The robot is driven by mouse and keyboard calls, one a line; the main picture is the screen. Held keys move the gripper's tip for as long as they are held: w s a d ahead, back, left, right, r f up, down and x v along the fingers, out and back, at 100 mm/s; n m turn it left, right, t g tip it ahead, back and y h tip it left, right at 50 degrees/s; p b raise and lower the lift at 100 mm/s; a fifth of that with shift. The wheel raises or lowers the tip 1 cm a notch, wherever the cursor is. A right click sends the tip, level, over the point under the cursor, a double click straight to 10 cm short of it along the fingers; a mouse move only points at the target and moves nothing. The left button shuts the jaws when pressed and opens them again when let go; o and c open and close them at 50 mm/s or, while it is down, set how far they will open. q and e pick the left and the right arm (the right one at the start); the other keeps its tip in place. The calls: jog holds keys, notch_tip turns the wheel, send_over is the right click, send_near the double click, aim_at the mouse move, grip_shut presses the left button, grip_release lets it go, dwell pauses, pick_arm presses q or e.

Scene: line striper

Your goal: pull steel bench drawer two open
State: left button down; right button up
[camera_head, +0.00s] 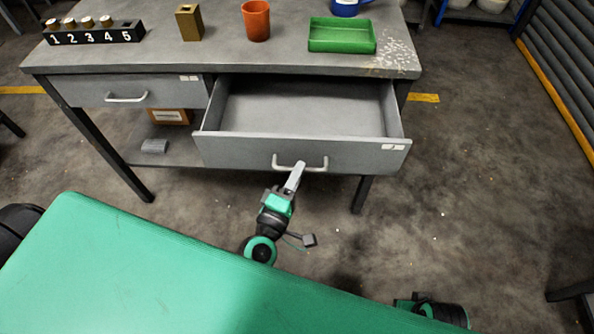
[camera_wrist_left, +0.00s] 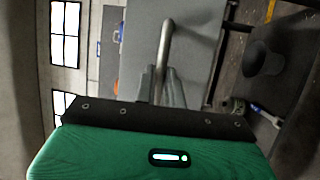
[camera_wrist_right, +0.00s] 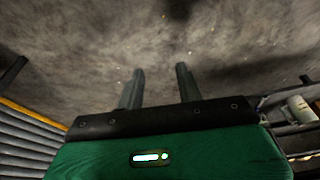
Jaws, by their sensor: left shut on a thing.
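The steel bench (camera_head: 280,62) has two drawers side by side. The right drawer (camera_head: 245,153) stands pulled far out, and its grey inside is empty. The left drawer (camera_head: 90,95) is shut. In the left wrist view the handle (camera_wrist_left: 166,45) runs between the fingers (camera_wrist_left: 162,85). My right gripper shows in the right wrist view (camera_wrist_right: 160,88), its fingers apart and empty above the floor. In the head view its fingers are hidden.
On the bench top stand a numbered black block (camera_head: 95,35), a brass-coloured block (camera_head: 189,22), an orange cup (camera_head: 256,20), a green tray (camera_head: 342,48) and a blue object (camera_head: 346,8). A lower shelf holds a small box (camera_head: 170,116). Floor right of the bench is clear.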

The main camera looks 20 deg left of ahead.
pick_arm(q)
jog(key=c, duration=1.5)
grip_release()
